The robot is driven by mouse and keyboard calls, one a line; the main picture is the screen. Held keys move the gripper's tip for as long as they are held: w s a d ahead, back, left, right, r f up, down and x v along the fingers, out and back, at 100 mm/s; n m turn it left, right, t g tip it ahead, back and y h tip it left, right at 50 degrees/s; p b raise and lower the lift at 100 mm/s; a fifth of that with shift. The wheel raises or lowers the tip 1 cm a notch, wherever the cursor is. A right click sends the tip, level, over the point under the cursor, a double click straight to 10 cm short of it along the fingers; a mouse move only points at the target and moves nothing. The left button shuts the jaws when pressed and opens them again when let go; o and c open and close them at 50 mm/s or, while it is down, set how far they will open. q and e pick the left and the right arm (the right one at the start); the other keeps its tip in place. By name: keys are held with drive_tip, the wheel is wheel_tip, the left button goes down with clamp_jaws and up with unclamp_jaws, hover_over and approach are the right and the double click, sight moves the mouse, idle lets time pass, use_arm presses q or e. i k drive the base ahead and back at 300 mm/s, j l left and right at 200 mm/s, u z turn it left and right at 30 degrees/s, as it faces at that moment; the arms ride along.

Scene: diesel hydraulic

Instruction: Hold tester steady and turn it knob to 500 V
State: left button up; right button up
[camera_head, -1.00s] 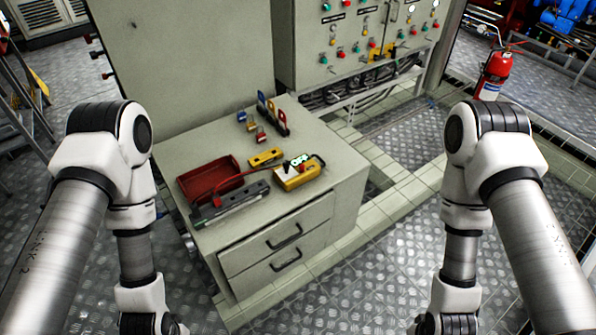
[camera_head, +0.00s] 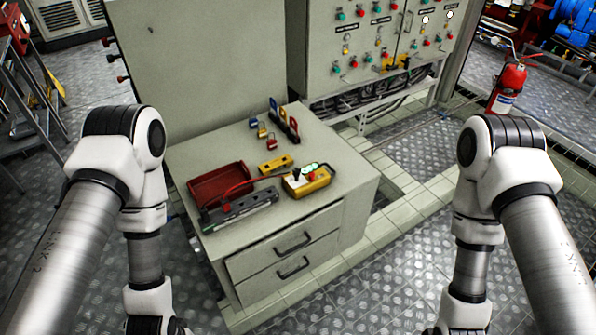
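The tester is a yellow box (camera_head: 307,184) with a pale top face, a lit green display and a red part. It lies on the grey cabinet top (camera_head: 345,165), near its front right. A red lead runs from it to the left. The knob and its setting are too small to make out. My left and right arms hang down at either side of the cabinet, apart from the tester. Both grippers are below the bottom edge of the picture.
Left of the tester are a red tray (camera_head: 219,182), a grey bar-shaped tool (camera_head: 238,209) and a smaller yellow item (camera_head: 275,165). Several padlocks and coloured tags stand behind. The cabinet has two drawers (camera_head: 292,262). A switch panel (camera_head: 370,50) rises behind; a fire extinguisher (camera_head: 508,88) stands right.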

sight(296, 171)
drive_tip(key=i+j+z, duration=0.25)
drive_tip(key=j, duration=0.3)
drive_tip(key=i+j+z, duration=0.15)
drive_tip(key=j+z, duration=0.15)
drive_tip(key=j, duration=0.25)
drive_tip(key=i+j+z, duration=0.1)
drive_tip(key=j+z, duration=0.15)
drive_tip(key=j, duration=0.35)
drive_tip(key=j+z, duration=0.3)
drive_tip(key=j, duration=0.3)
